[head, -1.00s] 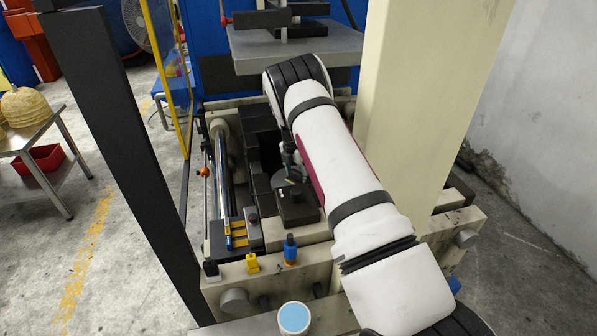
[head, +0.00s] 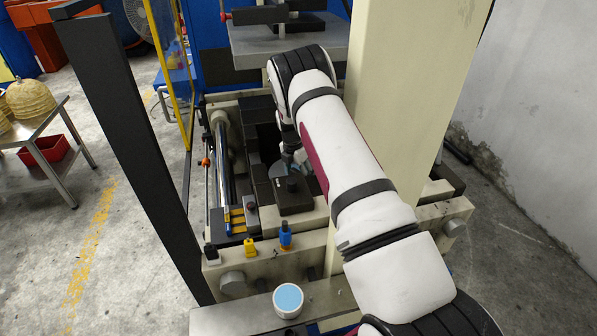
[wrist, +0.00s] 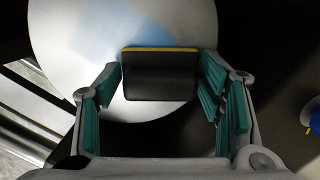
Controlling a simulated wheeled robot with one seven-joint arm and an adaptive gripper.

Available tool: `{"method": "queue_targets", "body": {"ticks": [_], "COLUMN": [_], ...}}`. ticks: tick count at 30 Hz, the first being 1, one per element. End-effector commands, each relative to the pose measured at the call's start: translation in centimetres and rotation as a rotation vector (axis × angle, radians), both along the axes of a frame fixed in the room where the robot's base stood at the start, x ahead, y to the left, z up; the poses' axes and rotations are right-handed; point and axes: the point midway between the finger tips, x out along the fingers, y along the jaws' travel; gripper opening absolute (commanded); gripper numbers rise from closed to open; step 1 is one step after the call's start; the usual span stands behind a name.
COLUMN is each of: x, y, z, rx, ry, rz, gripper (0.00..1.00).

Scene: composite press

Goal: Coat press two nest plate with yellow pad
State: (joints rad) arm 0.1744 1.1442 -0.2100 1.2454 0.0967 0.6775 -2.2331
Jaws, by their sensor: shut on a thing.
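My gripper (wrist: 160,68) is shut on the yellow pad (wrist: 160,84), a dark block with a yellow strip along its far edge. In the wrist view the pad overlaps a round pale nest plate (wrist: 70,40). A light blue patch lies on the plate just beyond the pad. Whether the pad touches the plate, I cannot tell. A cup with light blue contents (head: 288,300) stands on the front ledge.
A yellow piece (head: 249,248) and a blue piece (head: 286,237) stand on the press's front beam. The upper platen (head: 310,45) hangs over the bed. A cream column (head: 395,110) is close on the arm's right. A dark post (head: 125,130) rises at left.

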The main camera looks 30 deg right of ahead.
Motion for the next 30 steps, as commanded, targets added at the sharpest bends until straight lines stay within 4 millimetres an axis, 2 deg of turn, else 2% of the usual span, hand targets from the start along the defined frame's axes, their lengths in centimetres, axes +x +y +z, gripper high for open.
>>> {"method": "queue_targets", "body": {"ticks": [5, 15, 22, 30], "x": [-0.1, 2.2, 2.6, 4.3], "y": [0.0, -0.6, -0.7, -1.2], "z": [-0.3, -0.4, -0.3, -0.1], "rx": [0.006, 0.003, 0.003, 0.003], "ry": [0.014, 0.008, 0.007, 0.005], "rz": [-0.005, -0.003, -0.003, -0.003], "gripper": [0.31, 0.31, 0.31, 0.31]}}
